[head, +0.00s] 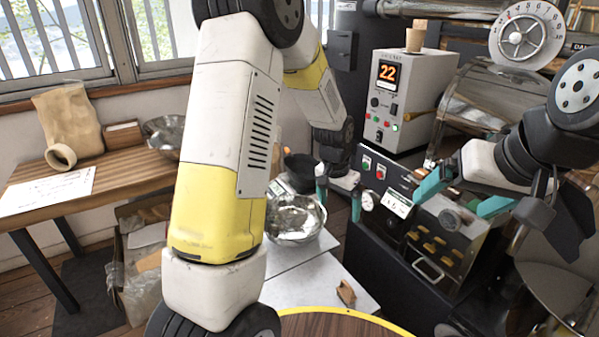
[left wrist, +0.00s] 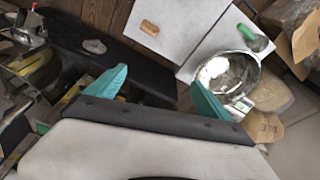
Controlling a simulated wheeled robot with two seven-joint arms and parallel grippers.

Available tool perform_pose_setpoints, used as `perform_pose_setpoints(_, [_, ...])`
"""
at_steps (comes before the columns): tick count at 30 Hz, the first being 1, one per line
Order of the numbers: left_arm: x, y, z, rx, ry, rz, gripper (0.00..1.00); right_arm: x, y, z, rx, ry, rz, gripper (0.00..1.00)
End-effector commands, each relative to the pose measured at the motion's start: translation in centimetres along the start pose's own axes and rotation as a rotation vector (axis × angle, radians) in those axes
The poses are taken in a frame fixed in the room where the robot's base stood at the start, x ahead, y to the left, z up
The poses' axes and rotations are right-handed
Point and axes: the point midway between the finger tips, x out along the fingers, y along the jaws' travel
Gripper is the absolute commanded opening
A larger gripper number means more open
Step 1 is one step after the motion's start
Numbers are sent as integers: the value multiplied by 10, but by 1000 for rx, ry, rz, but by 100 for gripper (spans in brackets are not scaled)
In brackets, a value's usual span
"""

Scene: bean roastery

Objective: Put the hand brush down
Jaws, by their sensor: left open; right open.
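The hand brush, a small brown wooden piece (head: 345,292), lies on a white surface (head: 300,283) low in the middle of the head view. It also shows in the left wrist view (left wrist: 150,28), lying on the pale panel there. My left gripper (head: 339,196) has its teal fingers spread and empty. It is above and apart from the brush, beside the metal bowl (head: 275,232). In the left wrist view my left gripper (left wrist: 158,77) shows nothing between its fingers. My right gripper (head: 463,196) is open and empty in front of the roaster's control panel.
A roaster (head: 440,250) with gauge and buttons fills the right side. A control box (head: 412,75) reading 22 stands behind. A wooden table (head: 120,165) at left bears a sack (head: 72,115), a paper and another bowl. An open carton (head: 140,240) stands on the floor.

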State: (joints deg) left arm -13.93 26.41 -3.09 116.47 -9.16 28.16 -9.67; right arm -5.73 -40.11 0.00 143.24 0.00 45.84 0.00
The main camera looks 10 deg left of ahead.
Motion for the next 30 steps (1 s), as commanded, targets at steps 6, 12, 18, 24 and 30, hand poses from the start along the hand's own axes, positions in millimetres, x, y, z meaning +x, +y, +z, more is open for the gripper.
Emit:
perform_pose_setpoints(6, [-104,-8,30,-120,103,-6,92,0,0,0,0,0,0,92])
perform_pose_setpoints(12, [-177,-4,75,-220,188,-5,92,0,0,0,0,0,0,92])
perform_pose_setpoints(18, [-230,9,128,-313,275,-2,92,0,0,0,0,0,0,92])
perform_pose_setpoints(24, [-259,25,175,-383,346,2,92,0,0,0,0,0,0,92])
perform_pose_setpoints(30, [-267,34,196,-415,379,5,92,0,0,0,0,0,0,92])
